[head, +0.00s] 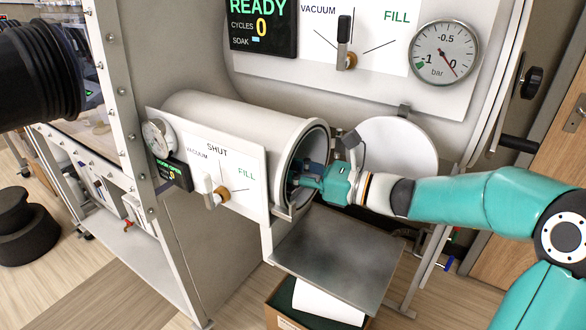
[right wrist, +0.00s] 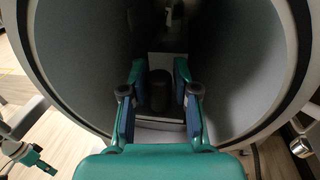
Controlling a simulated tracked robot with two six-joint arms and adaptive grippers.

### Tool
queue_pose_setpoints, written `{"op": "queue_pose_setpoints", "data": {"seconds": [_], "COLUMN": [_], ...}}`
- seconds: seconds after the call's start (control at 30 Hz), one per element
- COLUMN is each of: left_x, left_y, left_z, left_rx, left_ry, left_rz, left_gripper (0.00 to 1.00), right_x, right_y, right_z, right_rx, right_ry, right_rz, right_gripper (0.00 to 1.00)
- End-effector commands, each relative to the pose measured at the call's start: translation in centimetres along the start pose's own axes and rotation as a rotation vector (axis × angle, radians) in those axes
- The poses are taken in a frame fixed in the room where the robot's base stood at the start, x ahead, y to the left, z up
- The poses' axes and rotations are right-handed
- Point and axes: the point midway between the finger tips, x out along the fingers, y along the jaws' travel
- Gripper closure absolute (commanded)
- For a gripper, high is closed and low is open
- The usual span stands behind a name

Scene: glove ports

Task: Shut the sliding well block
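My right gripper (head: 305,183) reaches into the open round mouth of the white cylindrical chamber (head: 240,122). In the right wrist view its two fingers (right wrist: 159,100) are open, with a gap on each side of a dark upright cylindrical piece (right wrist: 159,90). That piece stands in front of a pale block-like surface (right wrist: 168,66) deep in the chamber. I cannot tell whether this is the sliding well block. A teal and black part, apparently my left gripper (right wrist: 25,152), shows small at the lower left of the right wrist view; its finger state is unclear.
The chamber's round door (head: 400,143) stands open behind my right wrist. A grey metal shelf (head: 335,257) lies below the mouth, above an open box (head: 283,312). A lever panel (head: 240,165) and gauge (head: 158,138) stand in front of the chamber. The chamber wall surrounds my gripper closely.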

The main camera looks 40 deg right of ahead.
Motion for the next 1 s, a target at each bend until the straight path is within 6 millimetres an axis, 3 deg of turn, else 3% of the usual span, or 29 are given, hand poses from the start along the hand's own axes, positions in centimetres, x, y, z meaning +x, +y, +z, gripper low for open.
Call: {"op": "queue_pose_setpoints", "data": {"seconds": [0.03, 0.13, 0.8, 0.83, 0.97, 1.0], "left_x": [0.0, 0.0, 0.29, 0.29, 0.29, 0.29], "left_y": [0.0, 0.0, -0.11, -0.11, -0.11, -0.11], "left_z": [0.0, 0.0, 0.0, 0.0, 0.0, 0.0], "left_rx": [0.0, 0.0, 0.0, 0.0, 0.0, 0.0], "left_ry": [0.0, 0.0, 0.0, 0.0, 0.0, 0.0], "left_rz": [0.0, 0.0, 0.0, 0.0, 0.0, 0.0], "left_gripper": [0.6, 0.6, 0.6, 0.6, 0.6, 0.6], "right_x": [0.0, 0.0, -0.84, -0.84, -0.83, -0.83], "right_y": [0.01, 0.0, 0.07, 0.07, 0.08, 0.09], "right_z": [0.0, 0.01, 0.05, 0.06, 0.05, 0.04], "right_rx": [0.0, 0.0, -0.001, -0.001, -0.001, -0.001], "right_ry": [0.0, 0.0, -0.001, -0.001, -0.001, -0.001], "right_rz": [0.0, 0.0, -0.002, -0.002, -0.001, -0.001], "right_gripper": [0.84, 1.0, 1.0, 0.74, 0.52, 0.5]}}
